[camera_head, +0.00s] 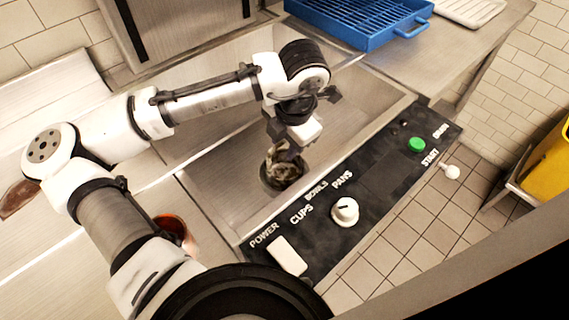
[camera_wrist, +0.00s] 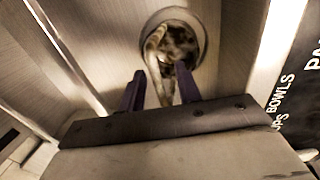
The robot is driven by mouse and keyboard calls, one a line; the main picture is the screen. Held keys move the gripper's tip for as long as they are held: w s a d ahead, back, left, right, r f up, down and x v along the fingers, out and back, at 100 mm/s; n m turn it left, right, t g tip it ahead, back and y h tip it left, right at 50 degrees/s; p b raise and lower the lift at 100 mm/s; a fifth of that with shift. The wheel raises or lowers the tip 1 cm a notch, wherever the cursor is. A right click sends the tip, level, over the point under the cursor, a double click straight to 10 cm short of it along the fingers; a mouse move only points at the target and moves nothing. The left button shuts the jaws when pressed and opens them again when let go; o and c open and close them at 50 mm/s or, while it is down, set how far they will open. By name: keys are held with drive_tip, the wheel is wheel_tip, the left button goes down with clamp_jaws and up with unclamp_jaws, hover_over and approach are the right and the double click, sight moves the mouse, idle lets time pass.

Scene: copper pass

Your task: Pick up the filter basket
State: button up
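The filter basket (camera_head: 283,173) sits in a round opening in the floor of the steel basin, with brownish debris in it. In the wrist view the basket (camera_wrist: 180,42) shows inside the round rim, and a pale curved strip like a handle runs from it toward me. My gripper (camera_head: 286,150) points down just above the basket. In the wrist view its two dark fingers (camera_wrist: 161,72) stand apart, with the strip between them and gaps on both sides. Whether a finger touches the strip, I cannot tell.
The black control panel (camera_head: 385,188) with a knob, a green button and a white switch runs along the basin's front right. A blue rack (camera_head: 365,22) stands on the counter behind. A copper-coloured vessel (camera_head: 172,228) is partly hidden by my arm. A yellow bin (camera_head: 550,165) stands at right.

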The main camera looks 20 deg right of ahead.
drive_tip(key=shift+w+f, duration=0.1)
drive_tip(key=shift+f, duration=0.55)
clamp_jaws()
drive_tip(key=shift+r, duration=0.1)
